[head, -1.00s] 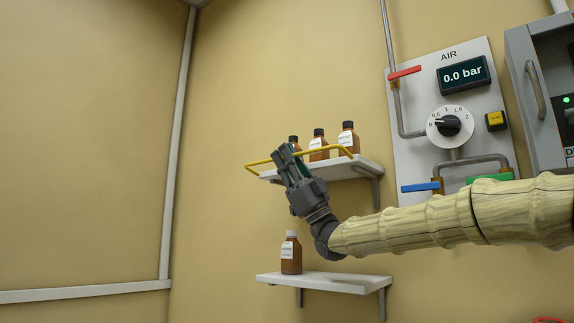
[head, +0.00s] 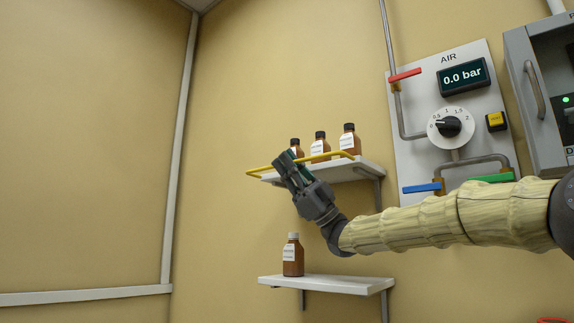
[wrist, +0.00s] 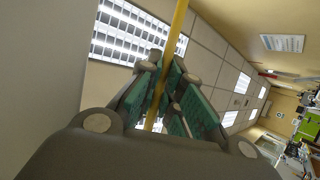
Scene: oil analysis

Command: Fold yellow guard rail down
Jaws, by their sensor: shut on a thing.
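The yellow guard rail (head: 262,171) runs along the front of the upper white shelf (head: 347,173) in the head view, close to the shelf's level. My gripper (head: 287,158) is at the rail from the front, left of its middle. In the wrist view the rail (wrist: 178,32) passes between the green finger pads of my gripper (wrist: 160,98), which are shut on it. Several brown bottles stand on the upper shelf, such as the right one (head: 349,140); the left one is partly hidden by my gripper.
A lower white shelf (head: 330,284) holds one brown bottle with a pale cap (head: 293,258). To the right is an air panel (head: 455,110) with a dial, red, blue and green handles, and a grey cabinet (head: 540,90). The wall left of the shelves is clear.

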